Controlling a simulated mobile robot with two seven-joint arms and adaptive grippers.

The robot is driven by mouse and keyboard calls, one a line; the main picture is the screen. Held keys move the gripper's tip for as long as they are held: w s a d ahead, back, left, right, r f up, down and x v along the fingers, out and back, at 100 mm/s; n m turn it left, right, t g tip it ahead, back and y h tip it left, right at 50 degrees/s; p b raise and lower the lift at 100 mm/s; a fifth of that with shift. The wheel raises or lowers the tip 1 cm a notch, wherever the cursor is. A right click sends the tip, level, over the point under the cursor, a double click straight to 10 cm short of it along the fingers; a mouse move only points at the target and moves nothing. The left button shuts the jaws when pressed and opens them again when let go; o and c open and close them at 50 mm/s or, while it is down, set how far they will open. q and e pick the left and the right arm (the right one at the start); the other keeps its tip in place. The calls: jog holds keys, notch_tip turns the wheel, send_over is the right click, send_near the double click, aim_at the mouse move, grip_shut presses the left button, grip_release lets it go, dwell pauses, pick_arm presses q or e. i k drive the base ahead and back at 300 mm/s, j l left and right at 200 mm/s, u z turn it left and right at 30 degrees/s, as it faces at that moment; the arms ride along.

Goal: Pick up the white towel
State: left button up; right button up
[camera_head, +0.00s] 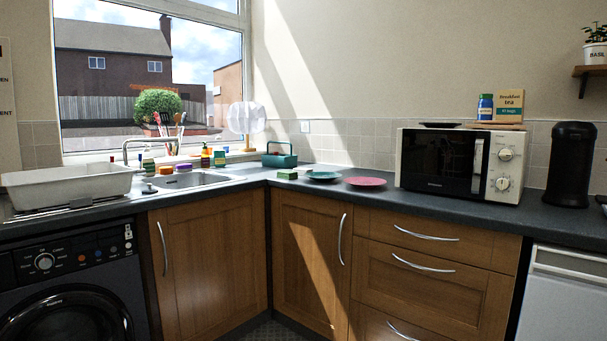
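I cannot make out a white towel for certain. A pale white rounded thing (246,118) stands upright at the right end of the windowsill, behind the sink. It may be cloth or a small fan; I cannot tell which. Neither of my grippers shows in the head view.
The dark worktop (310,187) runs around the corner. A white basin (66,187) sits left of the sink (190,181). Small bottles and sponges line the sink's back. A teal caddy (279,160), teal plate (323,175), red plate (365,181), microwave (436,160) and black bin (570,165) stand rightward.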

aim_at(301, 172)
jog(key=i+l+u, duration=0.15)
jog(key=i, duration=0.4)
jog(key=i+l+u, duration=0.2)
jog(key=i, duration=0.35)
jog(key=i+l+u, duration=0.15)
jog(key=i, duration=0.4)
jog(key=i+l+u, duration=0.2)
jog(key=i+l, duration=0.2)
jog(key=i, duration=0.15)
